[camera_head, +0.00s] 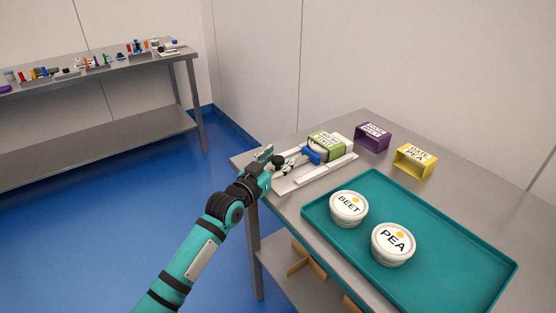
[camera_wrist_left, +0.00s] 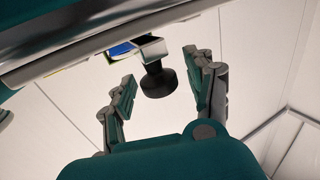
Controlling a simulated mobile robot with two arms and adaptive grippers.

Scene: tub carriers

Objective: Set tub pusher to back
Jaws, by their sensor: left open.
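The tub pusher shows in the head view as a blue block (camera_head: 311,155) on a pale fixture (camera_head: 318,172) at the table's left end. It sits against the near end of a green-labelled carrier (camera_head: 327,142) that has a white tub (camera_head: 318,146) in its mouth. In the left wrist view the pusher's black knob (camera_wrist_left: 158,83) is on a light rod, with a bit of blue behind. My left gripper (camera_head: 277,160) is at this knob, its fingers open on both sides of it with visible gaps. The right gripper is not in view.
A teal tray (camera_head: 460,262) holds a BEET tub (camera_head: 348,207) and a PEA tub (camera_head: 393,243). A purple carrier (camera_head: 373,136) and a yellow carrier (camera_head: 415,160) stand behind it. Another bench (camera_head: 100,72) with small items is at the far left.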

